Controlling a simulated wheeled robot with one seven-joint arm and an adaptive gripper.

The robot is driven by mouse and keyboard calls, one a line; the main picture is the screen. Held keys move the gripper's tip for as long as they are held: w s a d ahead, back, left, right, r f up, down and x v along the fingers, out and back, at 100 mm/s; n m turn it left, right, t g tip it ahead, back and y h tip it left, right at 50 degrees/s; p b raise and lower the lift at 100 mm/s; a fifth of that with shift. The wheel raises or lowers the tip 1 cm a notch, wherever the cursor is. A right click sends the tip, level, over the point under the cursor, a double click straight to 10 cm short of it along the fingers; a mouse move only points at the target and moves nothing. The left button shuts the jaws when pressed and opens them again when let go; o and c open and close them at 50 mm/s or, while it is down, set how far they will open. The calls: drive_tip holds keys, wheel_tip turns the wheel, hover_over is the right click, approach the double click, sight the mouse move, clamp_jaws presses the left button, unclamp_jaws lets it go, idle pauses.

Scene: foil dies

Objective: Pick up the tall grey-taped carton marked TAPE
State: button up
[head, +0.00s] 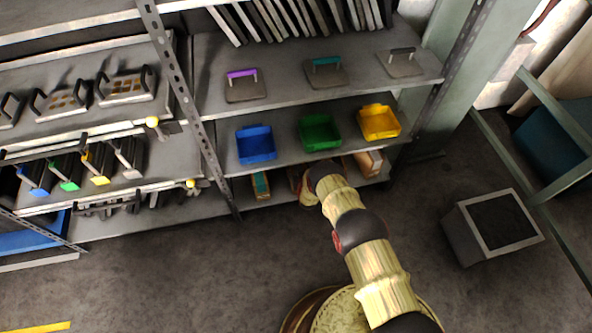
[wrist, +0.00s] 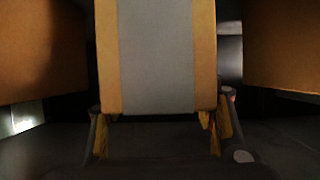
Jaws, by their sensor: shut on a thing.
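The grey-taped carton (wrist: 157,55) fills the middle of the wrist view, tan with a wide grey tape strip down its face. I cannot read a TAPE mark on it. My gripper (wrist: 160,135) is shut on this carton, with a yellowish finger at each side of its lower end. In the head view my arm reaches to the lowest shelf (head: 285,186), and the arm hides my gripper and most of the carton there.
In the wrist view brown cartons stand close at left (wrist: 40,50) and right (wrist: 282,45). In the head view a teal-striped carton (head: 261,185) and a brown carton (head: 369,163) flank my arm. Blue (head: 256,144), green (head: 320,132) and yellow (head: 379,122) bins sit on the shelf above.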

clamp_jaws()
drive_tip(key=shift+w+r, duration=0.1)
drive_tip(key=shift+r, duration=0.1)
